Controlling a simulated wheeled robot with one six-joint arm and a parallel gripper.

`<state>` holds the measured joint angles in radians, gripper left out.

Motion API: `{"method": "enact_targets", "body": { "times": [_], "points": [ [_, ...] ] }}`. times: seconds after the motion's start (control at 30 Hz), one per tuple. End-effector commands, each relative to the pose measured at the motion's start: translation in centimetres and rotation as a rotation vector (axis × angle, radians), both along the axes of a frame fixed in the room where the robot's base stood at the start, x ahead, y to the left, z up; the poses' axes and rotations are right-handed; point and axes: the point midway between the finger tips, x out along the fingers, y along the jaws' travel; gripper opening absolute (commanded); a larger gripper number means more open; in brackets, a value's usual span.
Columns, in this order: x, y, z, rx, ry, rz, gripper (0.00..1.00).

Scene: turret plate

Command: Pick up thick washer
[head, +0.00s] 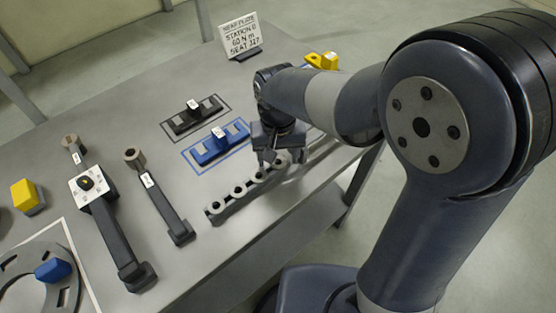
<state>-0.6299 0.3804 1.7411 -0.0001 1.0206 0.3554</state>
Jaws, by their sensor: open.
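A dark strip (229,206) on the table near its front edge carries several grey ring-shaped pieces, with a ring (216,208) at its left end. I cannot tell which one is the thick washer. My gripper (269,160) points down over the right part of this strip, close above the rings. Its jaws are open, and no held piece shows between them. The gripper and wrist partly hide the strip's right end, and I cannot tell whether the fingers touch a ring.
A blue block (210,152) and a black block (188,122) sit in outlined areas behind the strip. Long-handled tools, a torque wrench-like one (112,235) and a shorter one (165,207), lie left. A sign (240,38) and yellow piece (327,61) stand at the back.

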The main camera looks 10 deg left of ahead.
Motion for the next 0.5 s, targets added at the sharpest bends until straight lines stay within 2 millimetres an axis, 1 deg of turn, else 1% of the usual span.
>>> {"method": "enact_targets", "body": {
  "times": [0.4, 0.5],
  "points": [
    [0.00, 0.00, -0.21, 0.000, 0.000, 0.000, 0.61],
    [0.00, 0.00, -0.15, 0.000, 0.000, 0.000, 0.53]
  ]
}}
